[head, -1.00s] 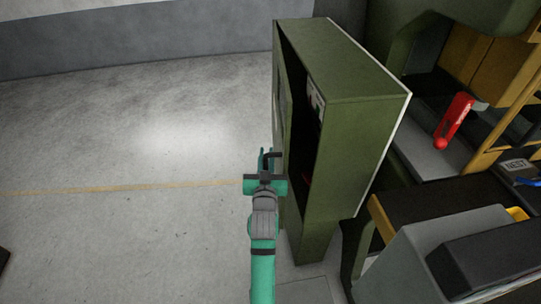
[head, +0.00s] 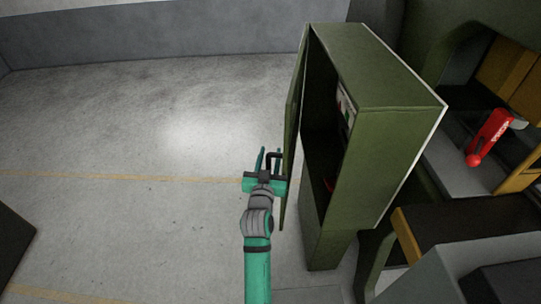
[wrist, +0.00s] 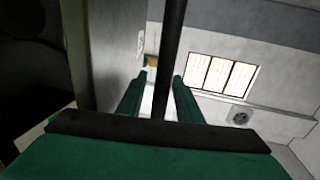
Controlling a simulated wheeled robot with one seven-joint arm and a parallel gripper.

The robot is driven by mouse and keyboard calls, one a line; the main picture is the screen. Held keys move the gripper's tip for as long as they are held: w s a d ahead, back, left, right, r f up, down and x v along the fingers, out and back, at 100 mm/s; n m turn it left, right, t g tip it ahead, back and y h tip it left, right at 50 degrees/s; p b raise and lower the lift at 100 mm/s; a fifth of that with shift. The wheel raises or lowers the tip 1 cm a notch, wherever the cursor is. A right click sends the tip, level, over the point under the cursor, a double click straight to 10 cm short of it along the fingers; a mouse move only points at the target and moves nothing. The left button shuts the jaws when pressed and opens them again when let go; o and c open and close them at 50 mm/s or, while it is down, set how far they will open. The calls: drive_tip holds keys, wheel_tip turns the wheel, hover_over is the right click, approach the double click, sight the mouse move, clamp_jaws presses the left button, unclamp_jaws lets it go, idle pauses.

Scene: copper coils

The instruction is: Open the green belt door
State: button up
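The green belt door (head: 293,125) is a thin panel seen nearly edge-on in the head view. It stands ajar at the left front of the tall green cabinet (head: 385,150), with the dark interior showing behind it. A black bar handle (head: 274,155) is on the door's outer side. My teal gripper (head: 270,162) is at this handle, left of the door. In the wrist view, the black bar (wrist: 169,60) runs between the two green fingers (wrist: 158,98), with gaps visible, so the fingers are apart around it. Whether either finger touches the bar is unclear.
Machinery with a red-handled part (head: 489,137) stands right of the cabinet. The grey floor (head: 130,220) left of the door is open. A dark object (head: 12,245) is at the lower left edge. A grey wall (head: 160,32) runs along the back.

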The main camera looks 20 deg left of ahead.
drive_tip(key=shift+s, duration=0.1)
drive_tip(key=v, duration=0.9)
drive_tip(key=shift+s+d, duration=0.1)
drive_tip(key=shift+s, duration=0.8)
